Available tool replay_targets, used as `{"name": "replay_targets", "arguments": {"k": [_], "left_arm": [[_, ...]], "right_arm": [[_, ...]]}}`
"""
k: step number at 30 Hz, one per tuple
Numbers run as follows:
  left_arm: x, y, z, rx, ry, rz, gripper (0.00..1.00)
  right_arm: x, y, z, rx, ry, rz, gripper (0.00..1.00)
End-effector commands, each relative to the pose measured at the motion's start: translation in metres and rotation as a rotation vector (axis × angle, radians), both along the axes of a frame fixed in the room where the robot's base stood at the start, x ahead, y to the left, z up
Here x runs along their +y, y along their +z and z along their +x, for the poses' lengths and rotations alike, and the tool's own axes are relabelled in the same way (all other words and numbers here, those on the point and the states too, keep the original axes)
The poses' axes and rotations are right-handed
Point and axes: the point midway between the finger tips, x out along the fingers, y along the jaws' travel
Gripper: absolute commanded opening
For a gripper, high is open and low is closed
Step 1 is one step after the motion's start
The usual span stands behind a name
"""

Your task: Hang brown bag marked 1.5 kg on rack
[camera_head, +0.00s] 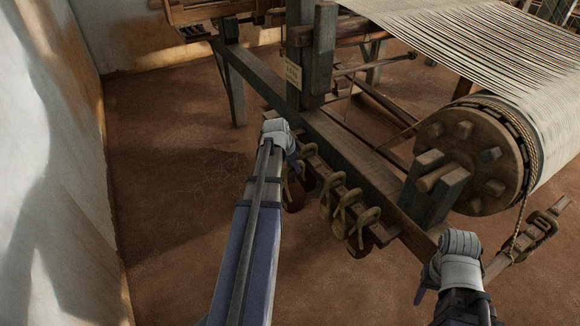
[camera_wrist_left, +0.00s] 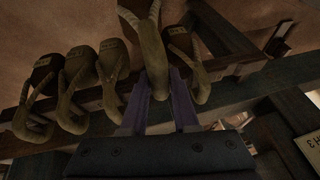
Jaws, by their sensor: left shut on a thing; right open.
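My left gripper (camera_head: 292,158) is at the left end of the rack (camera_head: 329,177), a wooden bar along the loom's side beam. In the left wrist view its fingers (camera_wrist_left: 158,82) are shut on the loop of a bag (camera_wrist_left: 147,40), whose body runs out of the top edge. Several dark bags with olive loops (camera_wrist_left: 108,60) hang beside it; their small labels are too blurred to read, so I cannot tell which is marked 1.5 kg. I cannot tell whether the held loop touches the rack. My right gripper (camera_head: 428,288) is open and empty at the lower right.
The loom's side beam (camera_head: 345,148) runs behind the rack. The warp roller (camera_head: 465,150) stands at the right, with a rope and a wooden bar (camera_head: 525,240) below it. A paper sign (camera_head: 293,73) is on a post. Bare floor (camera_head: 180,180) lies left of my left arm.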

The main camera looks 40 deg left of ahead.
Motion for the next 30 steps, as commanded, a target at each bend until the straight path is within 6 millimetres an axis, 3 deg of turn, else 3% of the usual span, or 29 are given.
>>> {"name": "replay_targets", "arguments": {"k": [30], "left_arm": [[-0.023, -0.005, 0.059, -0.003, -0.001, 0.001, 0.00]], "right_arm": [[0.000, -0.005, 0.000, 0.000, 0.000, 0.000, 0.50]]}}
